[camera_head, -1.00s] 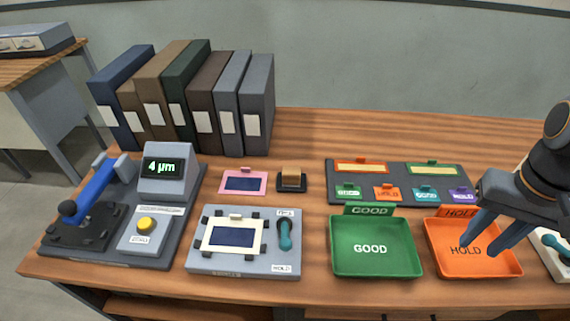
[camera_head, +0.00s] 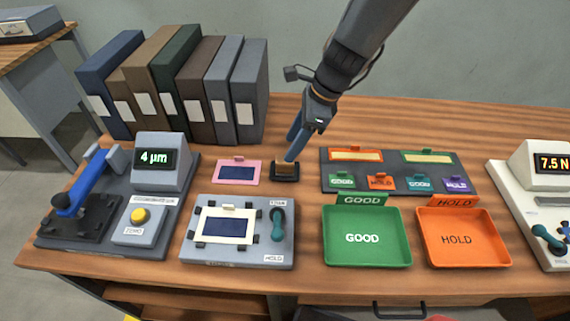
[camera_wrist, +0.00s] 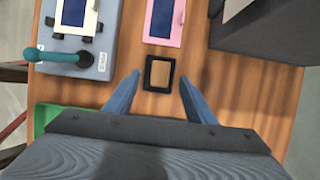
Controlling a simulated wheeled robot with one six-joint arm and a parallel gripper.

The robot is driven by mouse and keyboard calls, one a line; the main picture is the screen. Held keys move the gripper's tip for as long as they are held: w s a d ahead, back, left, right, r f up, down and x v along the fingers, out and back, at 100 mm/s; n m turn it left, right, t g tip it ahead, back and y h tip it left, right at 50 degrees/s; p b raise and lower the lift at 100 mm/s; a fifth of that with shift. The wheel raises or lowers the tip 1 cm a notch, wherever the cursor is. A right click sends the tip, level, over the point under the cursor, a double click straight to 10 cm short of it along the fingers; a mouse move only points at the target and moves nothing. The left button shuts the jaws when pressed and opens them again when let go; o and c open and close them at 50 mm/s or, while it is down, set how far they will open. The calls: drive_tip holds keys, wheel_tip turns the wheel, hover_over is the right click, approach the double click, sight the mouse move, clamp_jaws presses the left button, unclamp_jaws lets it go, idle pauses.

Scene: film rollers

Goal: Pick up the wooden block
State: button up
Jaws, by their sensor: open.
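The wooden block (camera_head: 284,168) sits in a small black holder (camera_head: 287,177) on the table, between the pink-framed card and the label board. My gripper (camera_head: 293,148) is above and beside the block in the head view, and its fingers hide part of it. In the wrist view the block (camera_wrist: 159,74) lies in its black frame ahead of my open fingers (camera_wrist: 158,88), roughly centred between their tips. Nothing is between the fingers. Whether the fingertips are level with the block cannot be told.
A pink-framed card (camera_head: 238,172) lies left of the block, and a grey fixture with a teal lever (camera_head: 278,222) stands in front. Upright binders (camera_head: 222,90) stand behind left. The label board (camera_head: 398,171), green tray (camera_head: 367,262) and orange tray (camera_head: 463,262) are to the right.

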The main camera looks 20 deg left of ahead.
sight(285, 165)
drive_tip(key=x, duration=0.4)
drive_tip(key=p+x, duration=0.1)
drive_tip(key=x, duration=0.2)
drive_tip(key=shift+w+d+f, duration=0.15)
drive_tip(key=shift+d+f, duration=0.1)
drive_tip(key=shift+c, duration=0.3)
drive_tip(key=c, duration=1.1)
